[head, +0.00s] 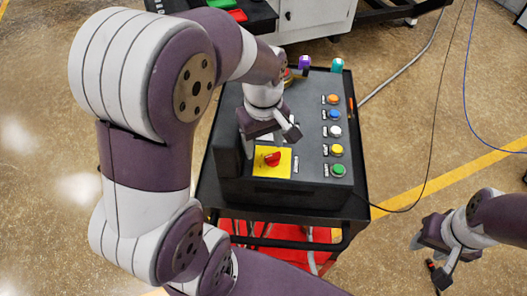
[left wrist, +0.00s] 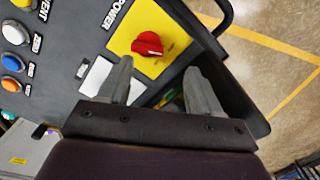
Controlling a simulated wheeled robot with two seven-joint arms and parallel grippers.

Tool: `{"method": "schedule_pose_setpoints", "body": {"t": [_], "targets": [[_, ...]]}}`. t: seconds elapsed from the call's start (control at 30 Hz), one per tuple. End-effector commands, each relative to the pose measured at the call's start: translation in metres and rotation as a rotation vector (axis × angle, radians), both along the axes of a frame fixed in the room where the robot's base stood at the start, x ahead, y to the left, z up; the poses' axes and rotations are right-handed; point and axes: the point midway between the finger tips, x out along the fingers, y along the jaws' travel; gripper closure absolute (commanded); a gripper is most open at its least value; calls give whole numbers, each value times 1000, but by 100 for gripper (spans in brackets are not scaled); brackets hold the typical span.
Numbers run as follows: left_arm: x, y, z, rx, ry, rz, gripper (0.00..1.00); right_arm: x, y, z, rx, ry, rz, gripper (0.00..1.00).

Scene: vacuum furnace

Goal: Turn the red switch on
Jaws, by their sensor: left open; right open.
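The red switch (head: 272,159) is a red rotary knob on a yellow square plate (head: 262,170) at the near left of the black control box. In the left wrist view the red switch (left wrist: 147,44) lies beyond my fingertips, on its yellow plate beside the word POWER. My left gripper (head: 270,138) is open and empty just behind the knob, apart from it. It also shows in the left wrist view (left wrist: 160,80), with its two fingers spread. My right gripper (head: 430,258) is open and empty at the lower right, away from the box.
The control box (head: 312,120) carries a column of colored buttons (head: 335,132), with purple and teal knobs at its far end. It sits on a black cart (head: 345,212). Cables run over the floor at the right.

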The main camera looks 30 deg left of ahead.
Motion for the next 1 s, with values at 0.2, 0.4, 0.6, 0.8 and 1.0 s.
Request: {"method": "schedule_pose_setpoints", "body": {"t": [0.2,0.4,0.6,0.8,1.0], "targets": [[0,0,-25,1,1,-2,32,1,0,10,0,-2,-1,57],[0,0,-28,1,-2,-2,32,0,0,10,0,-1,-1,57],[0,0,-28,1,-2,-2,68,0,0,10,0,-2,0,57],[0,-1,-28,0,0,-1,88,1,0,10,0,-2,-1,57],[-1,-1,-28,1,1,-2,88,1,0,10,0,-2,-1,57]]}}
